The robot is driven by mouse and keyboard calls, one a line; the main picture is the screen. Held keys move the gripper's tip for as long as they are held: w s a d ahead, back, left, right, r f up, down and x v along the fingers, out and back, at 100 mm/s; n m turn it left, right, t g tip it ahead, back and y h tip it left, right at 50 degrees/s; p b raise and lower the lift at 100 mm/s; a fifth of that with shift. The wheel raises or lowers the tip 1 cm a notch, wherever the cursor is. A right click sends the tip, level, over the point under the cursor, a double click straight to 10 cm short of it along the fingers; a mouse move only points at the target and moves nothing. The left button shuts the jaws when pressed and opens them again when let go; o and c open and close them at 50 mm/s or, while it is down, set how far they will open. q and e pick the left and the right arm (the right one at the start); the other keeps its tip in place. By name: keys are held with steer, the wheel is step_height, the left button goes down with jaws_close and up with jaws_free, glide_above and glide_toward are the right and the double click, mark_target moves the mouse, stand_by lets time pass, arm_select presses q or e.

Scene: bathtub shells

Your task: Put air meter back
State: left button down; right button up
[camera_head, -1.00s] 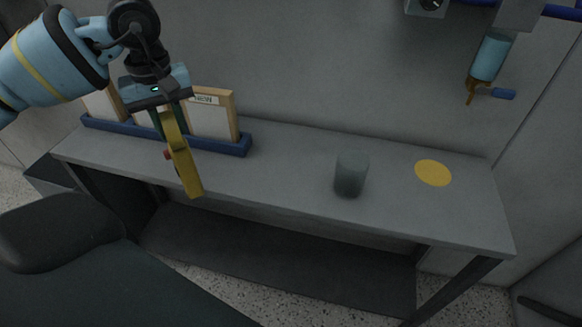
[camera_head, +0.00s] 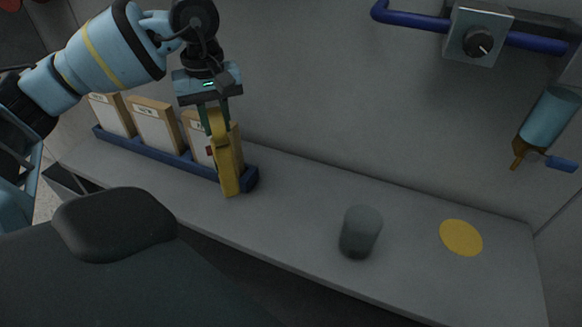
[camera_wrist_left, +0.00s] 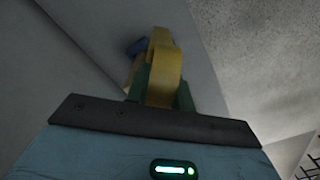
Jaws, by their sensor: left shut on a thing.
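My left gripper (camera_head: 216,115) has green fingers and is shut on a yellow, long, flat object, likely the air meter (camera_head: 229,168), with a small red part on its side. It hangs pointing down in front of the right end of the blue rack; whether its lower end touches the bench I cannot tell. In the left wrist view the yellow meter (camera_wrist_left: 164,72) sits between the fingers (camera_wrist_left: 162,92). A flat yellow disc (camera_head: 461,237) lies bare on the right of the grey bench (camera_head: 300,215). My right gripper is not in view.
A blue rack (camera_head: 162,150) with several framed cards stands at the bench's back left. A grey cylinder (camera_head: 361,231) stands left of the disc. A blue pipe (camera_head: 410,18), a knob box (camera_head: 478,38) and a teal canister (camera_head: 550,118) are on the wall. The bench between rack and cylinder is clear.

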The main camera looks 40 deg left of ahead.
arm_select(q)
steer(key=w+d+f+p, duration=0.1)
steer(key=w+d+f, duration=0.1)
steer(key=d, duration=0.4)
steer(key=w+d+f+p, duration=0.1)
steer(key=w+d+f, duration=0.2)
steer(key=d, duration=0.3)
steer(key=shift+w+d, duration=0.4)
steer(key=shift+w, duration=0.5)
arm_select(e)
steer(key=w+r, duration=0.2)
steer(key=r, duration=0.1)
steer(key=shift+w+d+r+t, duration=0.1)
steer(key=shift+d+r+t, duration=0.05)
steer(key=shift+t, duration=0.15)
arm_select(q)
steer(key=shift+f, duration=0.15)
steer(key=c, duration=1.2)
jaws_free()
step_height(320, 180, up, 12)
steer(key=shift+r, duration=0.25)
